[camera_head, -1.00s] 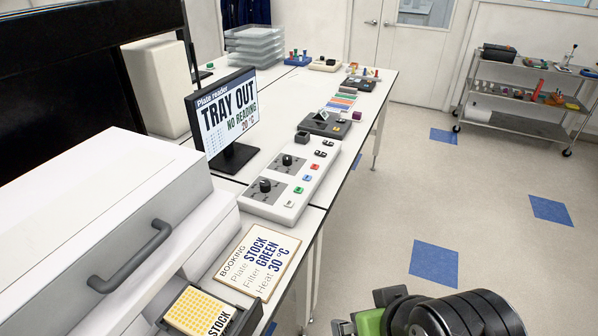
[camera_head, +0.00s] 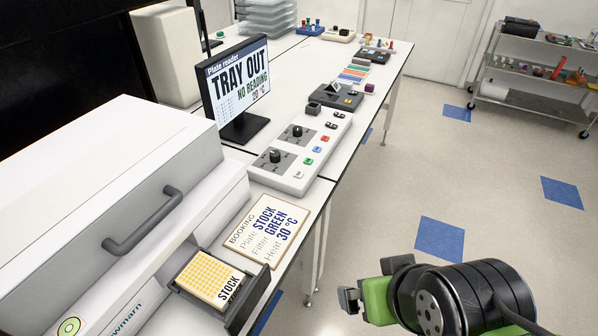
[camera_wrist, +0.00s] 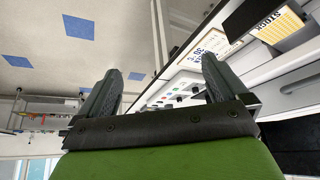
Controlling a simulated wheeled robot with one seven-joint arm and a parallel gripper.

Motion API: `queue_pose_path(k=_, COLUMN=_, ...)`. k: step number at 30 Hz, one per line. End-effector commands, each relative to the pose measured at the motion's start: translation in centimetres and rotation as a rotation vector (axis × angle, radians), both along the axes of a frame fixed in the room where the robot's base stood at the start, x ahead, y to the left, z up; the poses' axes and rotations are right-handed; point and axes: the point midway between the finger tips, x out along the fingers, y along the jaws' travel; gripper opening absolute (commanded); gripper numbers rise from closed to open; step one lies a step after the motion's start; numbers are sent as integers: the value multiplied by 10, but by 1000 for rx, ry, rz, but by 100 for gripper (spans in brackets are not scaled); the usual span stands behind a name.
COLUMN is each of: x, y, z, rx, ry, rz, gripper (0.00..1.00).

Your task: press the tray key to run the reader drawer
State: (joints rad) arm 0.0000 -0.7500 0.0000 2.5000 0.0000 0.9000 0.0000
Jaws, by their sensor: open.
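The plate reader (camera_head: 125,195) is a large white box at the left with a grey handle. Its drawer (camera_head: 249,308) is out at the lower front and holds a yellow plate (camera_head: 210,276) marked STOCK. The monitor (camera_head: 238,85) reads TRAY OUT, NO READING, 20 °C. The control panel (camera_head: 296,178) has two black knobs and several coloured keys; key labels are too small to read. My gripper (camera_head: 350,299) is at the lower right, off the bench over the floor, away from the panel. In the wrist view my gripper (camera_wrist: 160,85) has its fingers apart with nothing between them.
A booking card (camera_head: 264,231) reading STOCK, GREEN, 30 °C lies between drawer and panel. A dark device (camera_head: 334,97) and coloured items stand farther along the bench. A metal cart (camera_head: 530,95) is at the far right. The floor between is clear.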

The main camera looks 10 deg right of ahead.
Motion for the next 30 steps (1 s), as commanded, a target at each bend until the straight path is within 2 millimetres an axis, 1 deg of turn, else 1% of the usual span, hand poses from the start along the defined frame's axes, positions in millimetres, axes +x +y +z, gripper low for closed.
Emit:
queue_pose_path(k=9, x=0, y=0, z=0, rx=0, ry=0, rz=0, gripper=100)
queue_pose_path(k=10, x=0, y=0, z=0, rx=0, ry=0, rz=0, gripper=97)
queue_pose_path(k=26, x=0, y=0, z=0, rx=0, ry=0, rz=0, gripper=16)
queue_pose_path(k=27, x=0, y=0, z=0, rx=0, ry=0, rz=0, gripper=10)
queue_pose_path(k=29, x=0, y=0, z=0, rx=0, ry=0, rz=0, gripper=0)
queue_pose_path(k=30, x=0, y=0, z=0, rx=0, ry=0, rz=0, gripper=0)
